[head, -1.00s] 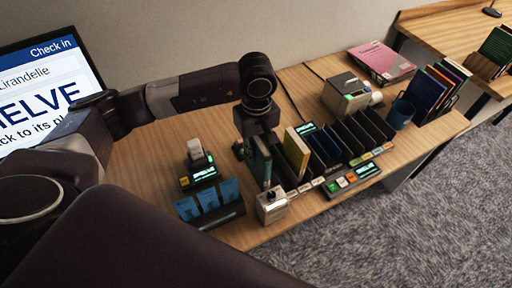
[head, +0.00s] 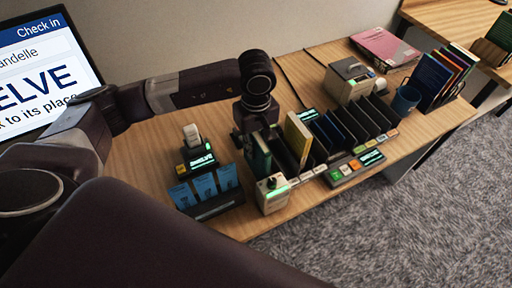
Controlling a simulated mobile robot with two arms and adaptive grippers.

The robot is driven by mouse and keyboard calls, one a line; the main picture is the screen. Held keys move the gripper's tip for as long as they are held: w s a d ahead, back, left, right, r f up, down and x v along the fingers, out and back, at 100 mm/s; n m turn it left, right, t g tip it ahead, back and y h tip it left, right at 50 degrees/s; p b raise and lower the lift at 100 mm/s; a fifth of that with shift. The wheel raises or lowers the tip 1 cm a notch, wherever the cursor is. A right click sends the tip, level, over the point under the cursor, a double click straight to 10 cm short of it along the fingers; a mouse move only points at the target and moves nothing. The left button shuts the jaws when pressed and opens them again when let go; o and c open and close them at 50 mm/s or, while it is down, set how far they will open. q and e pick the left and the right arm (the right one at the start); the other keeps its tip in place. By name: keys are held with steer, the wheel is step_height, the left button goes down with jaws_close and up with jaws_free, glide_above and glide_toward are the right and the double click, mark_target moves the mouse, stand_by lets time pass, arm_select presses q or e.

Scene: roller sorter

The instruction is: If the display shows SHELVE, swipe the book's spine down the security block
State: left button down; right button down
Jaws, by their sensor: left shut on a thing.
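The monitor (head: 40,85) at the left shows "Check in" and large letters "ELVE", the word's start cut off, with "to its place" below. A dark green book (head: 260,156) stands upright in my left gripper (head: 247,143), which is shut on it; the fingers are mostly hidden. The book is just behind the pale security block (head: 272,198) at the desk's front edge. The block's top shows green light. I cannot tell whether the spine touches the block. My right gripper is not in view.
A sorter rack of dark slots (head: 345,130) holds a yellow book (head: 298,138) right of my gripper. A scanner stand (head: 197,155) and a blue card holder (head: 212,190) stand left. Behind are a printer-like box (head: 349,84), a blue cup (head: 406,99) and a pink folder (head: 385,48).

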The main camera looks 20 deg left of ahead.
arm_select(q)
steer(key=shift+w+a, duration=0.1)
stand_by(0.4)
steer(key=shift+w+a+r+p, duration=0.25)
steer(key=shift+r+p, duration=0.45)
steer(key=shift+r, duration=1.15)
steer(key=shift+w+a+r+p, duration=0.15)
steer(key=shift+r+p, duration=0.55)
steer(key=shift+r, duration=1.15)
steer(key=shift+w+a+r+p, duration=0.25)
steer(key=shift+r+p, duration=0.45)
steer(key=shift+r, duration=1.15)
steer(key=shift+s+r, duration=0.1)
steer(key=shift+r, duration=0.35)
